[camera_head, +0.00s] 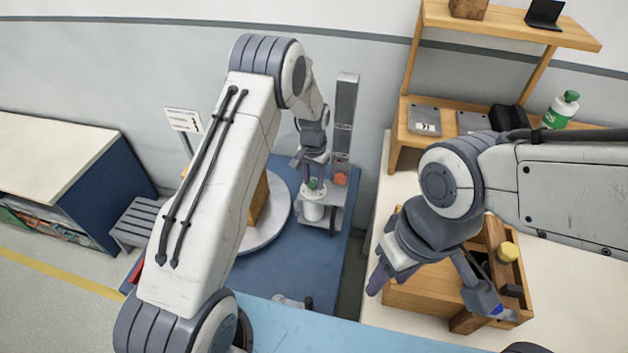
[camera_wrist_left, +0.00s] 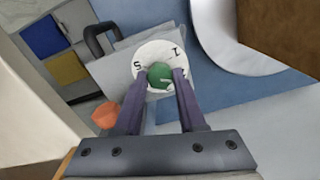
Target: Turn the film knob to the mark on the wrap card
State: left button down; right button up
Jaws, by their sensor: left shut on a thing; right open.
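A green knob (camera_wrist_left: 159,75) sits at the centre of a white dial (camera_wrist_left: 149,57) with dark digits, among them a 5 and a 1. In the head view the knob (camera_head: 314,184) tops a white cylinder (camera_head: 313,207) on a grey machine. My left gripper (camera_head: 315,180) comes down from above and is shut on the knob; its two fingers flank it in the left wrist view (camera_wrist_left: 157,82). A white card (camera_head: 184,120) with small print, perhaps the wrap card, stands on a post behind my left arm; its text is unreadable. My right gripper (camera_head: 435,300) is open and empty.
An orange knob (camera_head: 340,178) is beside the green one, near a grey column (camera_head: 344,115). A white turntable (camera_head: 270,235) carries a brown box (camera_head: 258,202), partly hidden by my left arm. A wooden organizer (camera_head: 420,290) lies below my right gripper.

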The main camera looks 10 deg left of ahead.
aim_at(314, 183)
dwell(0.5)
pick_arm(q)
jog(key=c, duration=0.5)
grip_release()
jog(key=shift+r, duration=0.1)
notch_tip(314, 183, up, 10)
jog(key=b, duration=0.1)
jog(key=shift+r+b, duration=0.2)
jog(key=shift+b, duration=0.15)
